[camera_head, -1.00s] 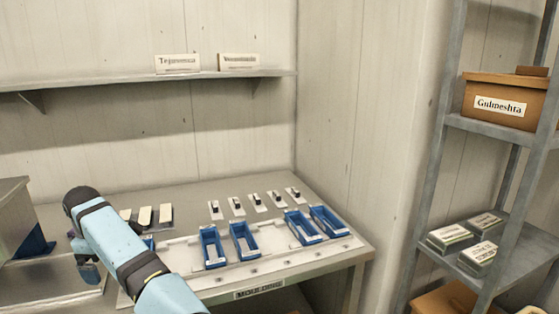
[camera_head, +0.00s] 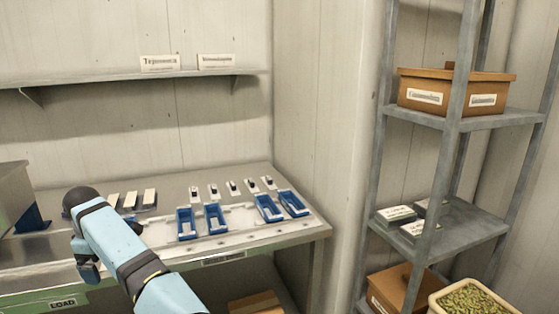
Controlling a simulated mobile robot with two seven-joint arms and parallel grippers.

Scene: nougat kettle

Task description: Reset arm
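One of my arms (camera_head: 125,245), light blue with black joints, rises from the bottom edge, left of centre. It bends at a dark round joint near the left edge, and a further part of it hangs below that joint. I cannot tell a gripper or fingertips on it. My other arm does not show. Neither gripper can be made out in this view.
A metal table (camera_head: 300,231) behind the arm carries several blue trays (camera_head: 216,217) and small white pieces. A wall shelf (camera_head: 130,79) holds two labelled cards. A grey rack (camera_head: 448,160) on the right holds brown boxes (camera_head: 455,90); a bin of green pieces (camera_head: 468,300) stands low right.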

